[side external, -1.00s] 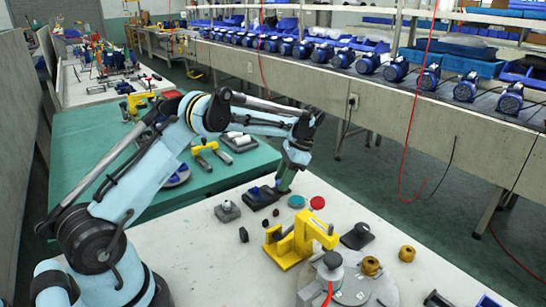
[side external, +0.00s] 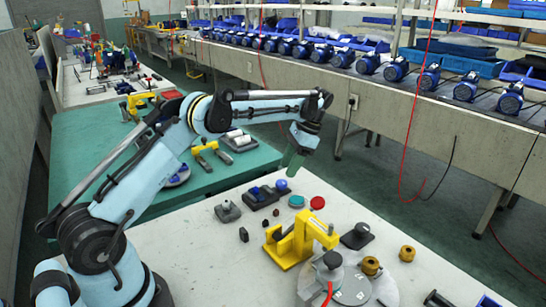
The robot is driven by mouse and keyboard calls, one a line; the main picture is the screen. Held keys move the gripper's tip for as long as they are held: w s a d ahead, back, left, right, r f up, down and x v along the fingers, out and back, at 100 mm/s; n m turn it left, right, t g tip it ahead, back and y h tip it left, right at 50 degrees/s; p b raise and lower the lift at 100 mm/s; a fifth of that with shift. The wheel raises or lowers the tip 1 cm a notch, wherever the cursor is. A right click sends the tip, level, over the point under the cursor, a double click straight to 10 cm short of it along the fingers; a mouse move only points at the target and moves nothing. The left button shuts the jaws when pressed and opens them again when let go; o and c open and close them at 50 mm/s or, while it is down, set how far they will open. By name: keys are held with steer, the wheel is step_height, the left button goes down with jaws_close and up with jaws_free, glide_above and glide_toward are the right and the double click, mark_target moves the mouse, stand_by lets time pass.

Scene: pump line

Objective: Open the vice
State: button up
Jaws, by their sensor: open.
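A low dark fixture (side external: 258,203) that looks like the vice sits on the white table, left of centre. It has a blue block (side external: 253,191) on top and a round blue part (side external: 281,185) at its right end. At this size I cannot tell how its jaws stand. My gripper (side external: 294,165), with green fingers pointing down, hangs above and slightly right of the round blue part, apart from it. It is open, and nothing shows between its fingers.
A small grey block-like fixture (side external: 228,212) stands to the left. Teal (side external: 297,201) and red (side external: 317,203) discs lie to the right. A yellow press-like frame (side external: 290,246) and a grey round plate (side external: 352,292) stand nearer. A green table (side external: 100,160) lies behind.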

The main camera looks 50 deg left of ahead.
steer(key=shift+v, duration=1.25)
steer(key=s+d+r+n+t, duration=0.2)
steer(key=s+d+r+t, duration=0.5)
steer(key=r, duration=0.3)
steer(key=s+d+f+n+t+h, duration=0.1)
steer(key=s+d+f+t, duration=0.1)
steer(key=s, duration=0.4)
steer(key=s+d+f+n+t, duration=0.1)
steer(key=s+d+f+t, duration=0.1)
steer(key=s+d, duration=0.3)
steer(key=shift+s+f+n+h, duration=0.3)
steer(key=shift+s+f+h, duration=0.1)
steer(key=shift+s, duration=0.8)
